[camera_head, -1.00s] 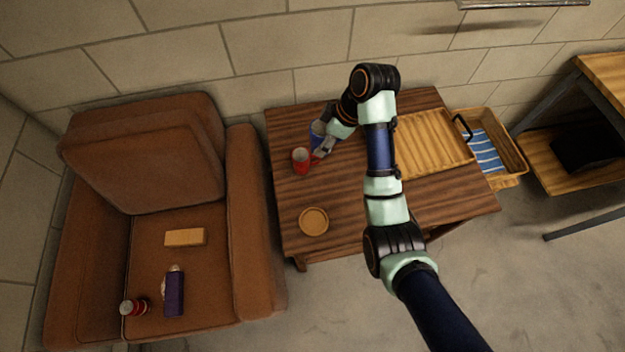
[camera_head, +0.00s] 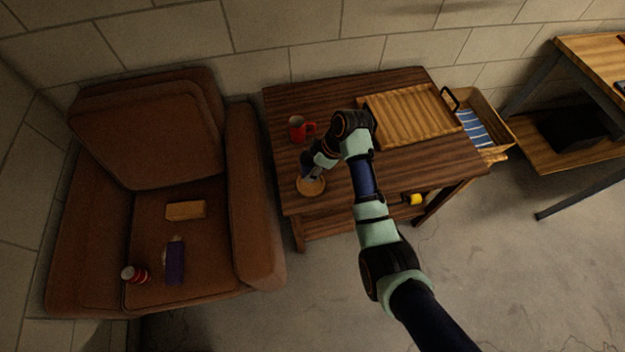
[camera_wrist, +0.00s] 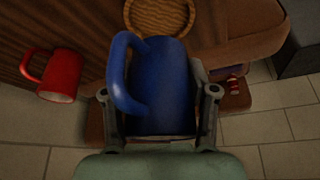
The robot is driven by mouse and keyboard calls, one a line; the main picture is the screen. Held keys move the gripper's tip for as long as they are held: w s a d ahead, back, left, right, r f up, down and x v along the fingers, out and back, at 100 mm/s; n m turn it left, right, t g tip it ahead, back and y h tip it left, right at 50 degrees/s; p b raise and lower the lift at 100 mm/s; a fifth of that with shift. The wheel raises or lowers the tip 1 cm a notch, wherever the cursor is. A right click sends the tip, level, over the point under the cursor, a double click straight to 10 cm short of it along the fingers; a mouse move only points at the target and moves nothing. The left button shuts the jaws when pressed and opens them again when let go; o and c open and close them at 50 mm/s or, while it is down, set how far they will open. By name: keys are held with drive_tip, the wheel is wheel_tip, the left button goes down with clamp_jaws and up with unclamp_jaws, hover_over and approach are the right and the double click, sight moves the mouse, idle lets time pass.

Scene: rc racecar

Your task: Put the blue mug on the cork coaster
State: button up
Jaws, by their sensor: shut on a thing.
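The blue mug (camera_wrist: 160,88) is between the two fingers of my gripper (camera_wrist: 160,110) in the wrist view, its handle towards the left. My gripper is shut on it. In the head view my gripper (camera_head: 312,172) is over the far edge of the round cork coaster (camera_head: 311,188), and the arm hides most of the mug. In the wrist view the coaster (camera_wrist: 160,14) shows at the top, partly covered by the mug. I cannot tell whether the mug touches it.
A red mug (camera_head: 297,128) stands on the wooden table (camera_head: 400,165) behind my gripper. A wooden tray (camera_head: 412,113) lies at the table's back right. A brown armchair (camera_head: 255,200) holding several small things stands to the left. The table's right front is clear.

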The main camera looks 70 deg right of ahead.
drive_tip(key=shift+f+b, duration=0.6)
drive_tip(key=shift+f, duration=2.4)
drive_tip(key=shift+f, duration=0.1)
drive_tip(key=o, duration=1.4)
drive_tip(key=shift+c, duration=0.2)
drive_tip(key=shift+r, duration=0.2)
drive_tip(key=p+v, duration=0.3)
drive_tip(key=v, duration=0.8)
drive_tip(key=shift+s+r, duration=0.15)
drive_tip(key=shift+r, duration=0.2)
